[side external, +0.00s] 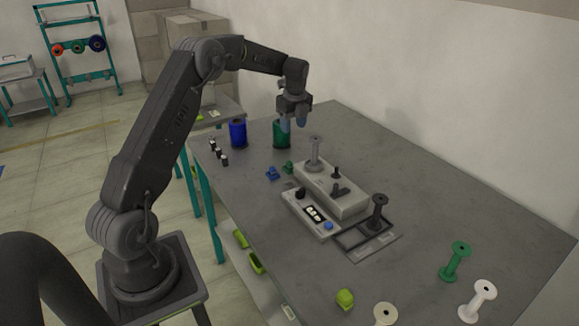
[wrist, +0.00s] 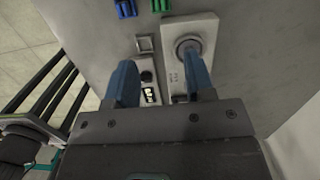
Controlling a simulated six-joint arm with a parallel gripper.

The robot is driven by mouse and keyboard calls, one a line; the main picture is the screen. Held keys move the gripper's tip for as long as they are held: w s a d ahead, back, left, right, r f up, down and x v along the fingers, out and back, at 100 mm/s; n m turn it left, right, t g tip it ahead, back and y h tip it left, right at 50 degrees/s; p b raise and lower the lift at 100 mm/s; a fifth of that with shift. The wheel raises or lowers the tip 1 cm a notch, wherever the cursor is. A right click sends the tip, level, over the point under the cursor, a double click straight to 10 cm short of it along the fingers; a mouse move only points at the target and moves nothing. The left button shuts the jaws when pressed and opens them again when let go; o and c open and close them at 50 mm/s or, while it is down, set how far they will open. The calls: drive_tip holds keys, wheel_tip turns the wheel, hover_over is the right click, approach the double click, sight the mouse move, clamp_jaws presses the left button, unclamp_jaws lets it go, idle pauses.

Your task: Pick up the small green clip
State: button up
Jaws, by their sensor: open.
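The small green clip (side external: 288,167) lies on the grey table beside the winding machine, just right of a blue clip (side external: 272,173). In the wrist view the green clip (wrist: 160,6) is at the top edge, partly cut off, with the blue clip (wrist: 126,8) to its left. My gripper (side external: 292,124) is raised above the table near the green thread spool, apart from the clip. In the wrist view its two blue fingers (wrist: 160,75) are spread with nothing held between them, and the clip lies beyond their tips.
The winding machine (side external: 332,192) stands close to the clips, with an upright spindle. Blue (side external: 238,134) and green (side external: 281,134) thread spools stand behind. A dark holder (side external: 364,236), green (side external: 455,262) and white (side external: 478,301) bobbins stand toward the front right. The table's back right is clear.

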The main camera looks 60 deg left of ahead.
hover_over(289, 161)
drive_tip(key=shift+m, duration=0.3)
drive_tip(key=f, duration=0.9)
drive_tip(key=shift+s+d, duration=0.1)
drive_tip(key=shift+d, duration=0.3)
drive_tip(key=shift+a+f, duration=0.2)
drive_tip(key=shift+f, duration=2.85)
clamp_jaws()
drive_tip(key=shift+r, duration=0.1)
